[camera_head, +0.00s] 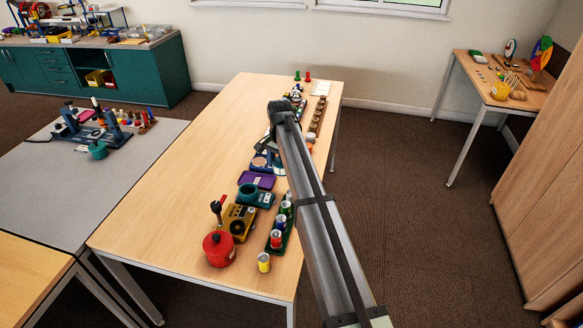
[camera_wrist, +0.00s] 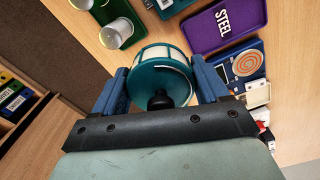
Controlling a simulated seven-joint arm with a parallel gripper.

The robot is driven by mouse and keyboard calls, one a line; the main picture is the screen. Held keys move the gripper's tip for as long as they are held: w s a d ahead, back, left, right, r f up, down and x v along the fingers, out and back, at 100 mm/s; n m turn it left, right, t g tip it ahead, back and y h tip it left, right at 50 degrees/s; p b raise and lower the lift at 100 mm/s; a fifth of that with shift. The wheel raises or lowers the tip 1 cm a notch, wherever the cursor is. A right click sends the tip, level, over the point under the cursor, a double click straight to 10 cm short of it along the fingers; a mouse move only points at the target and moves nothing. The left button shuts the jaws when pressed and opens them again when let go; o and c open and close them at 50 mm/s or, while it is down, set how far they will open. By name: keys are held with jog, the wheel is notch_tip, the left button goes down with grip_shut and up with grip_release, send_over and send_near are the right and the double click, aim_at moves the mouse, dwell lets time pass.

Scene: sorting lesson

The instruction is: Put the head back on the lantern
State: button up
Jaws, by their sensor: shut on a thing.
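My gripper (camera_wrist: 162,84) is shut on a round drum-like piece (camera_wrist: 165,52), teal with a cream band and a dark knob, which looks like the lantern's head. The two blue fingers lie on either side of it.
A purple tray (camera_wrist: 222,24) marked STEEL and a blue board (camera_wrist: 243,65) with an orange spiral lie nearby. Cans (camera_head: 277,238) stand in a green rack. A yellow device (camera_head: 238,222) and a red pot (camera_head: 218,248) are nearer. The table's left side (camera_head: 165,180) is clear.

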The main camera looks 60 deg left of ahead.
jog(key=s+a+r+n, duration=0.1)
jog(key=s+a+n, duration=0.2)
jog(key=s, duration=0.9)
jog(key=shift+r+n, duration=0.15)
jog(key=shift+n, duration=0.35)
jog(key=shift+s, duration=0.1)
jog(key=shift+f, duration=3.2)
jog(key=shift+f, duration=0.15)
jog(key=o, duration=1.1)
